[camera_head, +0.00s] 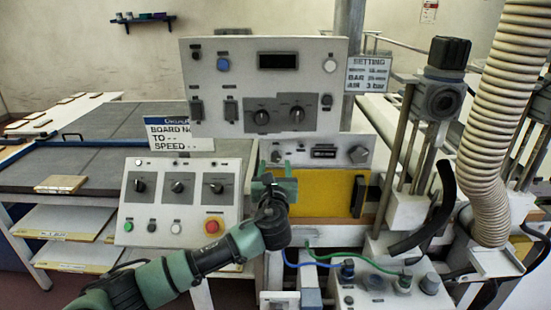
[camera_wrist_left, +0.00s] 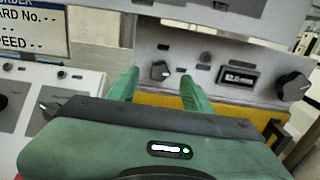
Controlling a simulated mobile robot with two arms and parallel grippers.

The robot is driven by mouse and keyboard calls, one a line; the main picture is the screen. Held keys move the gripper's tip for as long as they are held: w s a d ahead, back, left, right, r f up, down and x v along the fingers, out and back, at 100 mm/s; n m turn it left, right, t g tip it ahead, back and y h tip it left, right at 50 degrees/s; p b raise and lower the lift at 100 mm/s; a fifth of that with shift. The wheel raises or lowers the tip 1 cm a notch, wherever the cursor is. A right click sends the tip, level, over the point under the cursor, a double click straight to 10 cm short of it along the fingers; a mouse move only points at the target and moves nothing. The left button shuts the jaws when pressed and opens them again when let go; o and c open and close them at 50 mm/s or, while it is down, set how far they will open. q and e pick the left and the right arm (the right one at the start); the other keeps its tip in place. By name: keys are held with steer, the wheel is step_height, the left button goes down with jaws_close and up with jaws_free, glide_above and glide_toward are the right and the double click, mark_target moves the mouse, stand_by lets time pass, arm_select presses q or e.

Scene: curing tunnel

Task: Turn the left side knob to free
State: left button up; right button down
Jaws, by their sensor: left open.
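The left side knob (camera_head: 276,156) is a small dark knob at the left end of a narrow grey panel (camera_head: 308,148) with a display. In the left wrist view the knob (camera_wrist_left: 160,71) has a pale pointer mark and shows between my two green fingertips. My left gripper (camera_head: 274,177) is open, with its fingers pointing at this panel. In the left wrist view the gripper (camera_wrist_left: 160,84) has one finger on each side of the knob; I cannot tell whether either touches it. The knob's markings are too small to read. My right gripper is not in view.
A larger knob (camera_head: 357,154) sits at the panel's right end. A yellow panel (camera_head: 328,194) with a black handle lies below. A control box (camera_head: 183,201) with several knobs and a red stop button stands left. A big upright panel (camera_head: 264,85) overhangs above. Hoses (camera_head: 490,130) occupy the right.

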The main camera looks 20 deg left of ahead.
mark_target(276, 158)
arm_select(q)
steer(key=shift+p+x, duration=0.4)
steer(key=shift+x, duration=1.7)
jaws_close()
